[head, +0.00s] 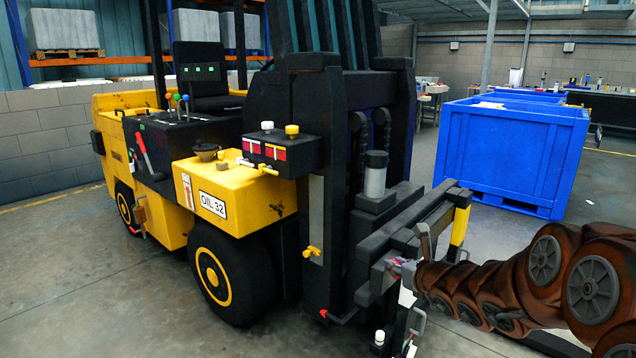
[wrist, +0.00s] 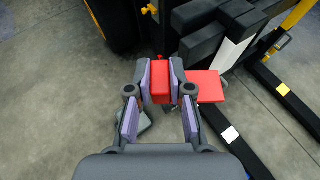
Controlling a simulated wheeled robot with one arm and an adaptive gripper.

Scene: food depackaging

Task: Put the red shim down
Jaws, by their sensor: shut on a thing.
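In the wrist view my gripper (wrist: 162,77) is shut on a red block, the red shim (wrist: 160,86), with its purple-grey pads on either side. A second flat red piece (wrist: 204,86) shows just right of the right finger, beside the forklift's dark front; I cannot tell what it rests on. In the head view my gripper (head: 404,268) is at the forklift's front carriage, at the end of my brown arm. The held shim is hard to make out there.
The yellow and black forklift (head: 230,200) fills the left and middle. A dark fork with a white patch (wrist: 231,134) runs along the floor in the wrist view. A blue crate (head: 515,150) stands behind at right. Bare concrete floor (wrist: 50,90) lies left of my gripper.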

